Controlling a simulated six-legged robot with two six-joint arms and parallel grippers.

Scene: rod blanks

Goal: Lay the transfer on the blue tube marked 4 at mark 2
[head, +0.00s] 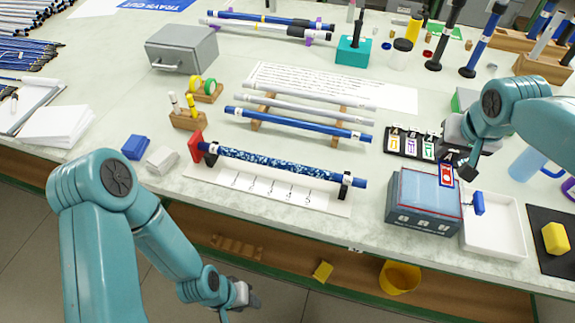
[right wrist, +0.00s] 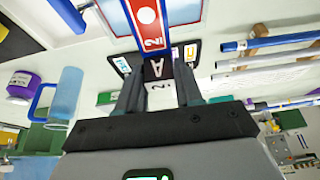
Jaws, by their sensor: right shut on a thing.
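A blue tube with a speckled pattern (head: 275,163) lies across two black supports, with a red stop at its left end. A white label shows near that end, but I cannot read its number. A white strip with numbered marks (head: 270,190) lies in front of it. My right gripper (head: 466,170) is shut on a red and blue transfer (head: 446,175), above the grey-blue box. In the right wrist view the transfer (right wrist: 148,22) extends beyond the fingers (right wrist: 158,95), showing a 2. My left gripper (head: 243,296) hangs low, in front of the table edge; its jaws are unclear.
A blue-grey box (head: 408,217) and a white tray with a blue-handled tool (head: 480,203) stand at the front right. A black card holder (head: 395,153) lies behind the box. More tubes (head: 298,125) rest on a wooden rack behind the speckled tube. A yellow block (head: 555,238) lies far right.

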